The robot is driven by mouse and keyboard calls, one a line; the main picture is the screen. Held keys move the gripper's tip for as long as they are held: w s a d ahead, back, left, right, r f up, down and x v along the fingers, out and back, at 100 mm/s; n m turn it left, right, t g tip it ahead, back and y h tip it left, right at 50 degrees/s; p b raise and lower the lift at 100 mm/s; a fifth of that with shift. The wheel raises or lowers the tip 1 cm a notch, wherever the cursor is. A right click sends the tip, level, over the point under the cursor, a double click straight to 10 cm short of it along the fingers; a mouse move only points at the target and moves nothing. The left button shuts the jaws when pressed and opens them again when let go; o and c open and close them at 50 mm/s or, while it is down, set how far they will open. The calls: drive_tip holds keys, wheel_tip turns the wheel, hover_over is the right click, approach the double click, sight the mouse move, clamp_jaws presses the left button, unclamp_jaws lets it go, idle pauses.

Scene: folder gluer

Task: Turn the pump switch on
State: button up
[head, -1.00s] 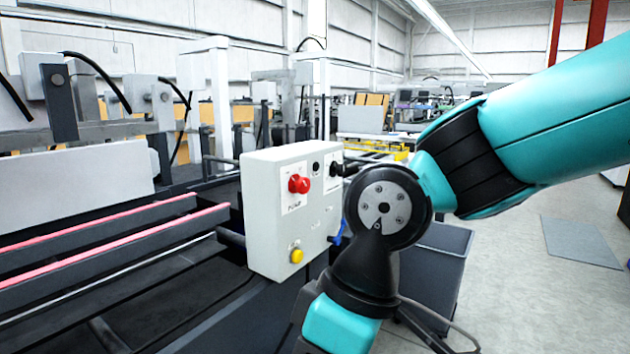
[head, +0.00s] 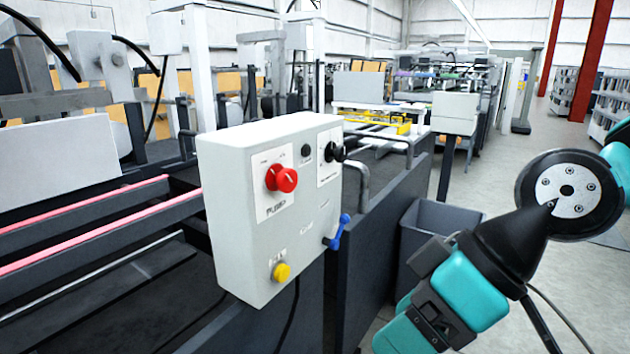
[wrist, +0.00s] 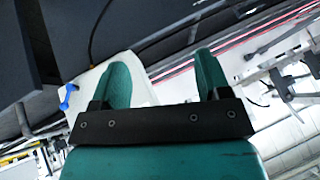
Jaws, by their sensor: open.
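The white control box (head: 235,215) stands at the middle of the head view. The red pump switch (head: 281,178) sits on its front over a "PUMP" label; the direction it is set to cannot be told. My gripper is at the lower right of the box in the head view, its fingers mostly out of frame. In the wrist view my gripper (wrist: 165,78) is open, with two teal fingers wide apart and nothing between them. The white box (wrist: 92,88) shows partly behind the left finger there. The red switch cannot be made out in the wrist view.
The box also carries a black knob (head: 335,152), a blue lever (head: 337,233) and a yellow button (head: 281,271). The blue lever also shows in the wrist view (wrist: 67,97). A grey bin (head: 440,222) stands right of the box. Machine rails (head: 90,235) lie to the left.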

drive_tip(key=w+a+n+t+y+b, duration=0.2)
drive_tip(key=w+t+y, duration=0.15)
drive_tip(key=w, duration=0.35)
drive_tip(key=m+t+y+p, duration=0.1)
drive_tip(key=t+y+p, duration=0.2)
drive_tip(key=t+p, duration=0.3)
approach(291, 182)
drive_tip(key=shift+t, duration=0.25)
drive_tip(key=p+x, duration=0.6)
drive_tip(key=x, duration=0.3)
drive_tip(key=shift+w+a+p, duration=0.15)
drive_tip(key=shift+a+p, duration=0.15)
drive_tip(key=shift+a, duration=0.05)
drive_tip(key=shift+w+a+f, duration=0.15)
drive_tip(key=shift+w+a, duration=0.15)
drive_tip(key=shift+a, duration=0.05)
drive_tip(key=shift+c, duration=0.2)
drive_tip(key=c, duration=0.9)
